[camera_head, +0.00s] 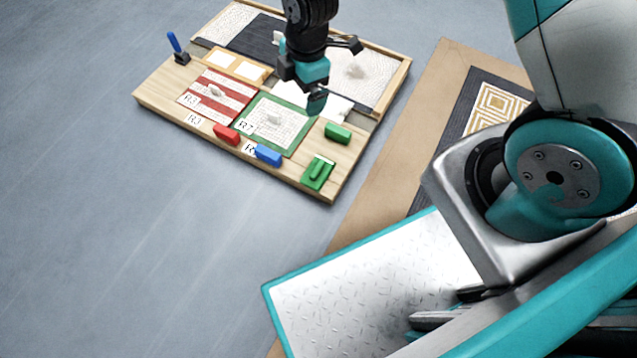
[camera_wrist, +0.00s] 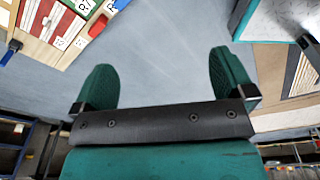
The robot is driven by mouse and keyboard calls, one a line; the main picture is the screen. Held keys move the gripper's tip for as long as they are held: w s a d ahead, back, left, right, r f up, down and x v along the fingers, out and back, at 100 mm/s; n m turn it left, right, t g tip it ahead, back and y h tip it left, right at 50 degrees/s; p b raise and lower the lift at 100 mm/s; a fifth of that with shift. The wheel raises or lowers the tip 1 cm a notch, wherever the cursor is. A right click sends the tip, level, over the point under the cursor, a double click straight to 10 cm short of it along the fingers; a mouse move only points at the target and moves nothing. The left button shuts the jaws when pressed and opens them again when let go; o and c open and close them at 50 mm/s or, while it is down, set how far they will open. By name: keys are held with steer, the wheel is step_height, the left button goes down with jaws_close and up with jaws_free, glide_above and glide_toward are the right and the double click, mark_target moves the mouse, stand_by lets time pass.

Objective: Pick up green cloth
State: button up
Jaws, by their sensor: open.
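The green cloth (camera_head: 318,172) looks like a small flat green piece with a thicker green strip across it. It lies at the near right corner of the wooden board (camera_head: 160,108) in the head view. I cannot make it out in the wrist view. My gripper (camera_head: 316,101) hangs over the board, farther back than the cloth and apart from it. In the wrist view my gripper (camera_wrist: 165,80) shows its two green fingers spread wide, with only grey floor between them.
A green block (camera_head: 337,132), a blue block (camera_head: 268,155) and a red block (camera_head: 226,134) lie near the cloth. A green-bordered mosaic panel (camera_head: 291,131) and a red-striped panel (camera_head: 205,112) lie behind. A blue-handled tool (camera_head: 174,43) stands far left. Grey floor is clear at left.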

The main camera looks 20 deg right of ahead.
mark_target(318, 167)
steer(key=d+f+n+b, duration=0.1)
steer(key=f+n+b, duration=0.1)
steer(key=f, duration=0.8)
steer(key=d+f+n+h+b, duration=0.1)
steer(key=f+b, duration=0.4)
steer(key=f, duration=0.6)
steer(key=d+f+n+b, duration=0.1)
steer(key=f+b, duration=0.3)
steer(key=f, duration=0.6)
steer(key=shift+s+d+f+n, duration=0.15)
steer(key=shift+s+f+n, duration=0.1)
steer(key=shift+n, duration=0.55)
step_height(318, 167, down, 6)
steer(key=b, duration=0.5)
steer(key=shift+w+f, duration=0.1)
steer(key=c, duration=0.9)
